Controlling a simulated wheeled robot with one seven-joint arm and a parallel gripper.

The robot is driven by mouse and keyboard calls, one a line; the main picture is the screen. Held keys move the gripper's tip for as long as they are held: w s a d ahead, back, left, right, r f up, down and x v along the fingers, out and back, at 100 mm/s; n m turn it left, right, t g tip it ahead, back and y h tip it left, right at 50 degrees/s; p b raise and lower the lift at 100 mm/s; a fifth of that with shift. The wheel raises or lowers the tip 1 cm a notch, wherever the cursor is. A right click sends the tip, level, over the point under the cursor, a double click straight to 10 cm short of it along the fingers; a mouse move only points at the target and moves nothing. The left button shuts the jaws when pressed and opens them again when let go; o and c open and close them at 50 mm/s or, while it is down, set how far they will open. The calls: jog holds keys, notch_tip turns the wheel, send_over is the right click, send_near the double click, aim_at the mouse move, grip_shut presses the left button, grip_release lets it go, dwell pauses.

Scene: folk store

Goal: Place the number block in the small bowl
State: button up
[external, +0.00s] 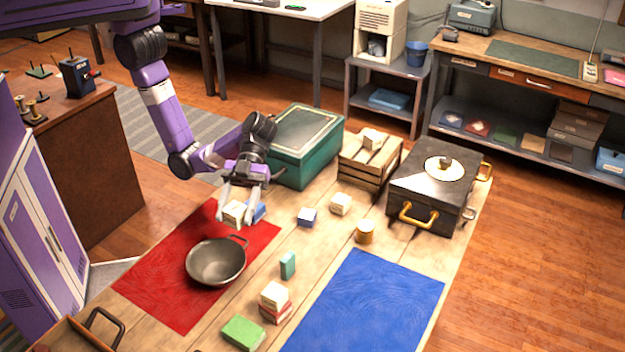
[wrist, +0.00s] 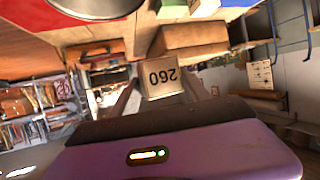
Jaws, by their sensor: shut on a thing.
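My gripper is over the far part of the red mat. The small bowl (external: 216,264), dark grey metal with a loop handle, stands on the red mat, nearer the camera than my gripper. The bowl also shows at the top left of the wrist view (wrist: 95,8). Its visible inside looks empty.
A blue block (external: 259,211) shows just right of my gripper. A green chest (external: 305,150), a wooden crate (external: 370,165) and a black case (external: 430,195) stand behind. The blue mat (external: 365,305) is clear.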

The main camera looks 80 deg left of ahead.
notch_tip(320, 180, up, 5)
send_over(226, 266)
jog(key=shift+r, duration=0.15)
jog(key=shift+n+h, duration=0.3)
notch_tip(226, 266, down, 20)
jog(key=shift+r, duration=0.1)
grip_shut()
jog(key=shift+f+b, duration=0.2)
jog(key=shift+b, duration=0.1)
jog(key=o, duration=1.4)
grip_release()
jog(key=shift+r, duration=0.1)
jog(key=shift+r+p, duration=0.25)
jog(key=shift+p, duration=0.1)
jog(key=b+v, duration=0.1)
jog(key=v, duration=1.1)
jog(key=shift+s+r, duration=0.1)
jog(key=shift+s, duration=0.05)
